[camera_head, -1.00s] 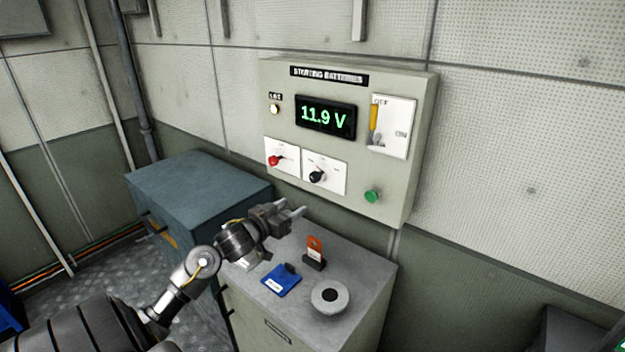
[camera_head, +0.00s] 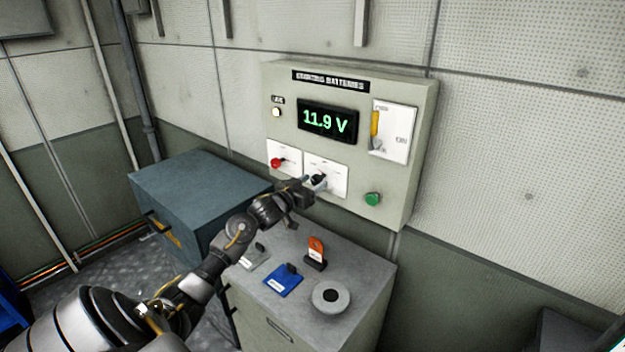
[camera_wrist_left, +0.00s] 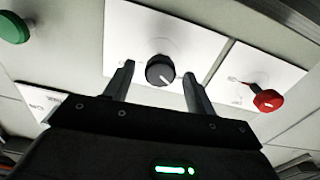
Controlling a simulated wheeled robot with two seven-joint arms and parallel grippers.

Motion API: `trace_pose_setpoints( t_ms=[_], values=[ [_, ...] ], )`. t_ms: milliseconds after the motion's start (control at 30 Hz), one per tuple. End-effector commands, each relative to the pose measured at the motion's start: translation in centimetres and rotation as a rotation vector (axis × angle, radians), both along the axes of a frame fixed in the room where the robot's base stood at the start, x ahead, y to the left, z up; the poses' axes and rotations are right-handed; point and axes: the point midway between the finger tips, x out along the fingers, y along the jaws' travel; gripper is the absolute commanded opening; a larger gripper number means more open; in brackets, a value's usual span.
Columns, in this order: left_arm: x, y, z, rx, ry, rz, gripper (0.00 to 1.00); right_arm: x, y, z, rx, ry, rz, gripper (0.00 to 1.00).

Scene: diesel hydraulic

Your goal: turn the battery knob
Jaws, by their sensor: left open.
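The panel labelled for starting batteries (camera_head: 385,195) hangs on the wall. It carries a black knob (camera_head: 318,180) on a white plate, and a red knob (camera_head: 277,162) on another white plate to its left. In the left wrist view the black knob (camera_wrist_left: 160,70) has a white pointer line, and the red knob (camera_wrist_left: 268,100) is to the right. My left gripper (camera_head: 312,186) is open at the black knob, its two fingers on either side of it. In the left wrist view gaps show between knob and fingers. My right gripper is not in view.
The panel also has an 11.9 V display (camera_head: 328,121), a yellow-handled switch (camera_head: 376,128) and a green button (camera_head: 373,199). Below, a grey cabinet (camera_head: 350,275) bears a blue item (camera_head: 284,280), an orange-topped item (camera_head: 315,250) and a round grey item (camera_head: 331,296). A blue-grey cabinet (camera_head: 200,185) stands left.

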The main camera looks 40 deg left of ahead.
Motion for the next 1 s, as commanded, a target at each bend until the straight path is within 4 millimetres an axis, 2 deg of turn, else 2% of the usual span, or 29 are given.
trace_pose_setpoints(
  t_ms=[133,400,733,1000],
  values=[
    [0.7,0.05,0.03,0.001,0.0,0.001,0.56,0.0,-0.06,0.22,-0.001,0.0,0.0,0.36],
    [0.75,0.04,-0.02,0.001,0.0,0.0,0.54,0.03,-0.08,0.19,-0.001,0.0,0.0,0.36],
    [0.72,0.05,-0.02,0.001,0.0,0.001,0.11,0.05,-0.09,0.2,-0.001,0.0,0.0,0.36],
    [0.72,0.05,-0.07,0.029,0.001,0.001,0.11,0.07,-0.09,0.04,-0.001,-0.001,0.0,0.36]
  ],
)
